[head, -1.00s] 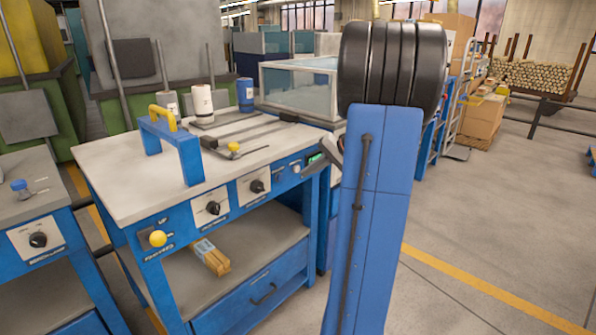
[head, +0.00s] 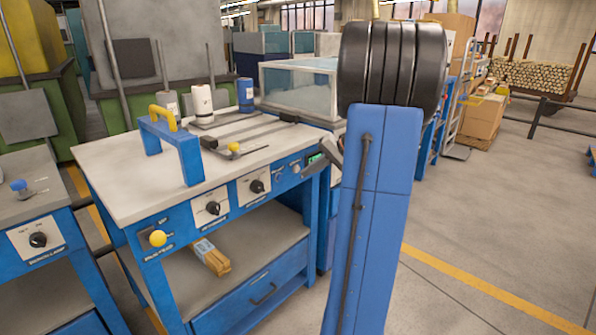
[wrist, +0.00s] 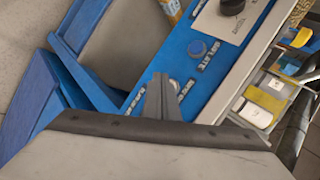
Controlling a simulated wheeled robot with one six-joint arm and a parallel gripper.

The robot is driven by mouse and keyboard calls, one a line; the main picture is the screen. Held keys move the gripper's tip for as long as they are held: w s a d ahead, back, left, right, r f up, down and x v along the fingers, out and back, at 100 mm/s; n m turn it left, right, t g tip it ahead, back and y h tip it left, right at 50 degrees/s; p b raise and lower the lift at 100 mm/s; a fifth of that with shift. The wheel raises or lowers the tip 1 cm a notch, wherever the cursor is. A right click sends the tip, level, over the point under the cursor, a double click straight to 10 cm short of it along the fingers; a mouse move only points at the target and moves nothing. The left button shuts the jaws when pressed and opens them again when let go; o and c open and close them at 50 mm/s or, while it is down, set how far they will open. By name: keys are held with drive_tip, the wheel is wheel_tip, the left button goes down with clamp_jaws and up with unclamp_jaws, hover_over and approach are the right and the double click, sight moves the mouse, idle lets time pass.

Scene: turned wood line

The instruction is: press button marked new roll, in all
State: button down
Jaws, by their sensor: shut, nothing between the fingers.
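My gripper (wrist: 160,84) shows in the wrist view with its narrow grey fingers together and empty. Its tips are over the blue control panel (wrist: 150,58), and I cannot tell whether they touch it. A round blue button (wrist: 197,48) with a label strip beside it sits up and right of the tips, clear of them. Another small control (wrist: 174,86) is partly hidden just right of the fingers. The labels are too small or blurred for me to find "new roll". In the head view the panel's right end, with small buttons (head: 296,167), lies beside my arm, which hides part of that area.
The workbench (head: 120,190) carries a blue frame with a yellow handle (head: 163,118) and a white canister (head: 201,100). Another bench (head: 25,215) stands left. Open floor (head: 480,220) lies right.

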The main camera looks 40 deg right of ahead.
drive_tip(key=shift+w, duration=0.15)
drive_tip(key=shift+w, duration=0.3)
drive_tip(key=shift+w, duration=0.35)
idle(0.7)
drive_tip(key=shift+s, duration=0.8)
drive_tip(key=s, duration=0.5)
drive_tip(key=shift+d, duration=0.2)
idle(0.4)
idle(0.8)
